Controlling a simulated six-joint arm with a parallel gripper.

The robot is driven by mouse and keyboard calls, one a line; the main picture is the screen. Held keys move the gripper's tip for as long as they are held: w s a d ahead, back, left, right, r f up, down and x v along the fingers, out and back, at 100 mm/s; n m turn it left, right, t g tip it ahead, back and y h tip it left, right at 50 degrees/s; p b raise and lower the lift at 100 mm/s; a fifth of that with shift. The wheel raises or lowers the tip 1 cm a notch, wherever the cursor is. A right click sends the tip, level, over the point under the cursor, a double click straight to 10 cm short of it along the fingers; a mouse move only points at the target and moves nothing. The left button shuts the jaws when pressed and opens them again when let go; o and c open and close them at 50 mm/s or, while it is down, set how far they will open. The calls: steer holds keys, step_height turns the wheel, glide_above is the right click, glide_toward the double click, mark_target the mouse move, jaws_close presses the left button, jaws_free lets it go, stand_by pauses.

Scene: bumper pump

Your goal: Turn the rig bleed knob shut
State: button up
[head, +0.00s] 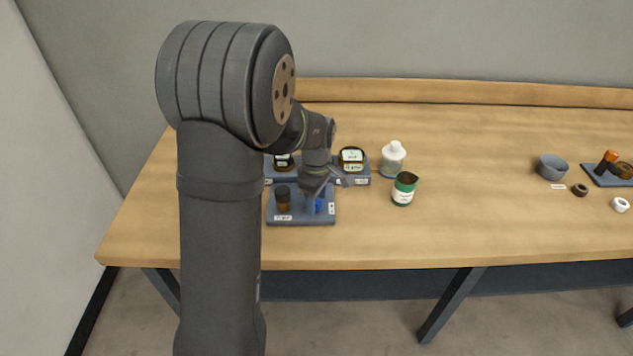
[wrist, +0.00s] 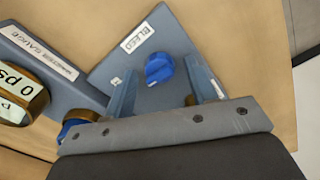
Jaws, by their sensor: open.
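The blue bleed knob (wrist: 158,68) sits on a blue-grey plate (wrist: 185,35) with a white label reading BLEED. In the wrist view my gripper (wrist: 162,72) is open, with one finger on each side of the knob and visible gaps between. I cannot tell the exact height of the fingertips over the plate. In the head view my gripper (head: 320,196) points down at the front plate (head: 300,219), and a blue knob (head: 319,207) shows partly behind it. Whether the knob is open or shut cannot be read.
A gauge plate (wrist: 48,62) with a brass-rimmed gauge (wrist: 20,95) lies to the left in the wrist view. A second blue part (wrist: 68,129) is partly hidden by my gripper. A white bottle (head: 393,160) and a green-and-white cup (head: 404,189) stand to the right. The table's middle is clear.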

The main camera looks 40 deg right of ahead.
step_height(320, 180, up, 17)
stand_by(0.4)
stand_by(0.5)
step_height(320, 180, down, 17)
steer(key=shift+f, duration=0.2)
stand_by(0.4)
steer(key=shift+r, duration=0.1)
